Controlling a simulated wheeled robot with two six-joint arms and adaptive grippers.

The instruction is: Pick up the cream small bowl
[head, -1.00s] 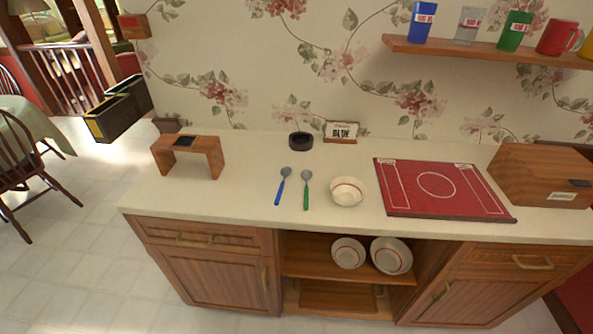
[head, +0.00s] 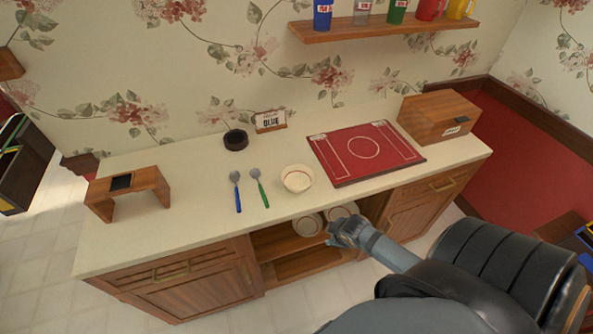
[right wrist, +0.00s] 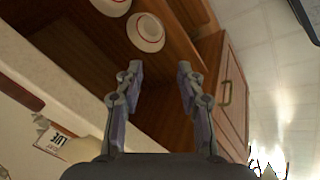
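A small cream bowl (head: 297,179) with a red line near its rim stands upright on the pale counter (head: 200,215), between the green spoon and the red mat. Two more cream dishes (head: 308,225) with red rings are in the open shelf below; the second (head: 341,210) is partly hidden by the counter edge. My right gripper (head: 340,232) is in front of that shelf, lower than the counter top and apart from the counter bowl. In the right wrist view its fingers (right wrist: 158,76) are spread with nothing between them. A shelf dish (right wrist: 146,33) shows beyond them. My left gripper is not in view.
A blue spoon (head: 237,190) and a green spoon (head: 259,187) lie left of the bowl. A red mat (head: 365,152) and wooden box (head: 440,116) are at right. A dark round dish (head: 236,140), small sign (head: 270,121) and wooden stand (head: 128,184) are at left.

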